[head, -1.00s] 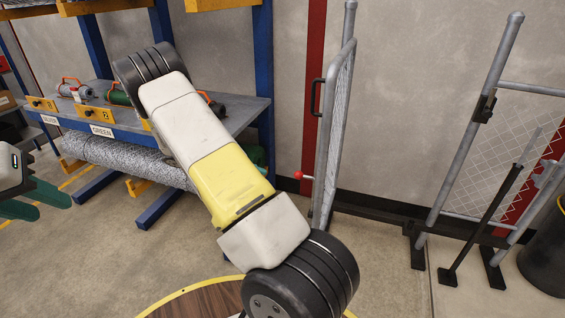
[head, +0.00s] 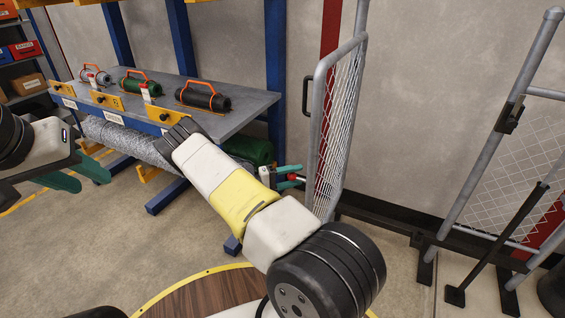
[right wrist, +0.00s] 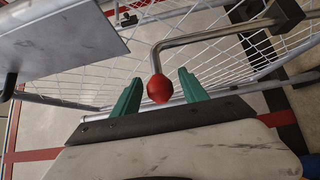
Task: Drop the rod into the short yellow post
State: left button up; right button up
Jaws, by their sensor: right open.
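The rod is a grey bent bar with a red ball knob (right wrist: 159,88) on its end, beside the mesh gate; its bar (right wrist: 210,36) runs up and right in the right wrist view. The knob also shows small in the head view (head: 297,177). My right gripper (right wrist: 158,90) is open, its teal fingers on either side of the knob; I cannot tell whether they touch it. In the head view my right gripper (head: 300,176) is by the gate's left edge. My left gripper (head: 93,182) is open and empty at the left. I cannot make out the short yellow post.
The mesh gate (head: 335,130) stands at centre, with a fence panel (head: 500,160) to its right. A blue-framed rack (head: 240,105) with handled cylinders is behind my arms at left. A round wooden surface (head: 200,292) is at the bottom. Floor between is clear.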

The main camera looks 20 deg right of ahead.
jog(key=shift+s+d, duration=0.1)
jog(key=shift+d, duration=0.9)
jog(key=shift+c, duration=0.4)
grip_shut()
jog(key=shift+f, duration=0.15)
